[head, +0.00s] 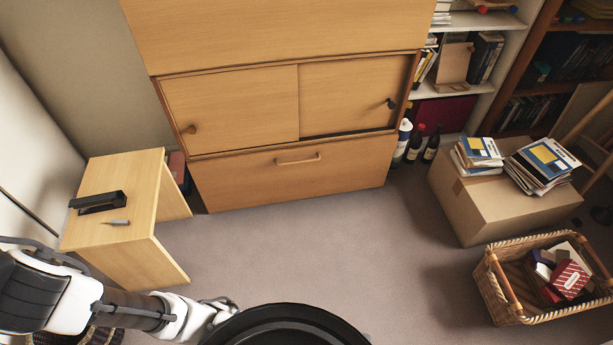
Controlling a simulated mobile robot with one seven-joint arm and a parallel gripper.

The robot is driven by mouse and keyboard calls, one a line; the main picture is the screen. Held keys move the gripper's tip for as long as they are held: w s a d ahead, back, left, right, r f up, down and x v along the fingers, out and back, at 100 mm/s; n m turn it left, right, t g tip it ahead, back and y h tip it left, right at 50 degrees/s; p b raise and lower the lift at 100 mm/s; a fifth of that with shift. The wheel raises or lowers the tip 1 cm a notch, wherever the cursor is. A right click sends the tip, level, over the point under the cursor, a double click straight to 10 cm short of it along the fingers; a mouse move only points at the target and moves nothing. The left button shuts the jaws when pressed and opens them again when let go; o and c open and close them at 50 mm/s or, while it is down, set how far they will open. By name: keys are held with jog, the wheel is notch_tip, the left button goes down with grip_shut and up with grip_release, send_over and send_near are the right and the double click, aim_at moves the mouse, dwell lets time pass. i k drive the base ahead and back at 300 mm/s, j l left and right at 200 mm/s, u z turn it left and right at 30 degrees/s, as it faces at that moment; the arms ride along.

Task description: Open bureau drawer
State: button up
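The wooden bureau (229,62) stands against the back wall. Its bottom drawer (240,184) has a plain front with one horizontal bar handle (298,160) near its upper edge. The drawer front looks flush with the bureau, so it appears closed. Above it are two sliding panels, a left one (245,112) and a right one (345,85), each with a small round knob. My white and black arm reaches in from the lower left, far from the handle. My gripper is not visible; the arm's end passes behind a dark round part at the bottom.
A small wooden table (145,200) with a black stapler (98,202) stands at left. A cardboard box (480,205) with magazines and a wicker basket (505,300) stand at right. Bottles (431,146) stand beside the bureau. The carpet (330,240) before the drawer is clear.

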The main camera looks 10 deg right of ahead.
aim_at(231, 183)
jog(key=i+j, duration=0.15)
jog(key=i, duration=0.2)
jog(key=i+j, duration=0.2)
jog(key=i, duration=1.05)
jog(key=l+z, duration=0.05)
jog(key=l, duration=0.05)
